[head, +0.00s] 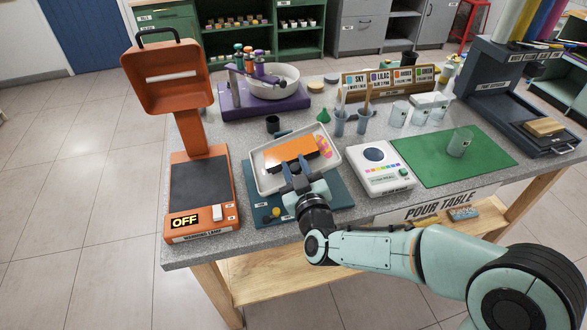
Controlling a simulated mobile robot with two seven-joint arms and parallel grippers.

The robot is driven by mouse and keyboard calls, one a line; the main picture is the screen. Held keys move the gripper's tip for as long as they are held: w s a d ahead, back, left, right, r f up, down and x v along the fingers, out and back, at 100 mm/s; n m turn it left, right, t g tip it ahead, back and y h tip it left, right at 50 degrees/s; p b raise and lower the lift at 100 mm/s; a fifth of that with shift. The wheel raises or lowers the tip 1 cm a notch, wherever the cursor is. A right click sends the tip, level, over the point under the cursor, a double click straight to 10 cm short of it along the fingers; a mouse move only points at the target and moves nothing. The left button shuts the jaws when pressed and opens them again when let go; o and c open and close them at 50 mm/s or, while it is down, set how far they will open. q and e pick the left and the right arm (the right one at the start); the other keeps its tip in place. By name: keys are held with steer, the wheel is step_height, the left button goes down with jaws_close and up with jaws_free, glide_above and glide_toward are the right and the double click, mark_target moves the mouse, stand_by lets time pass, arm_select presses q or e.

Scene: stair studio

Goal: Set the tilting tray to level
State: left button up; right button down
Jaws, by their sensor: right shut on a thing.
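The tilting tray (330,160) is a white, shallow, rimmed tray mounted over a dark teal base (335,191) near the table's front edge. An orange slab (288,151) and pink pieces (323,146) lie in it. It looks slanted, but its exact tilt is hard to judge from above. My right gripper (296,176) is shut at the tray's near side, apparently on its rim; the fingers hide the exact contact. A yellow knob (276,212) shows on the base's front left. My left gripper is out of view.
An orange warming lamp (205,180) reading OFF stands close on the left. A white scale (378,170) and a green mat (485,165) lie to the right. A purple stand with a bowl (275,82), a dark cup (272,124) and several beakers stand behind.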

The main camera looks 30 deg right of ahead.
steer(key=d+m+b, duration=0.2)
steer(key=m+b, duration=0.1)
steer(key=shift+s+d+r, duration=0.1)
steer(key=shift+s+d, duration=0.2)
steer(key=shift+s, duration=0.05)
steer(key=shift+m, duration=0.3)
steer(key=c, duration=0.9)
jaws_free()
steer(key=shift+r, duration=0.1)
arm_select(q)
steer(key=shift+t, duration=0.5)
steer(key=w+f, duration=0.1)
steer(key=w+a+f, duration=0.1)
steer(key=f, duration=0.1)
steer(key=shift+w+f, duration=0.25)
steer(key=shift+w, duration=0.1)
arm_select(e)
steer(key=shift+o, duration=0.2)
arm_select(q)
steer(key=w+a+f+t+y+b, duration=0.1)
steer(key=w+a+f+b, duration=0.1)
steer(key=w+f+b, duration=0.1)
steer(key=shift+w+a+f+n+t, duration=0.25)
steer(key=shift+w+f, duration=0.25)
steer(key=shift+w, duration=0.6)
arm_select(e)
steer(key=v, duration=1.3)
steer(key=shift+s, duration=0.2)
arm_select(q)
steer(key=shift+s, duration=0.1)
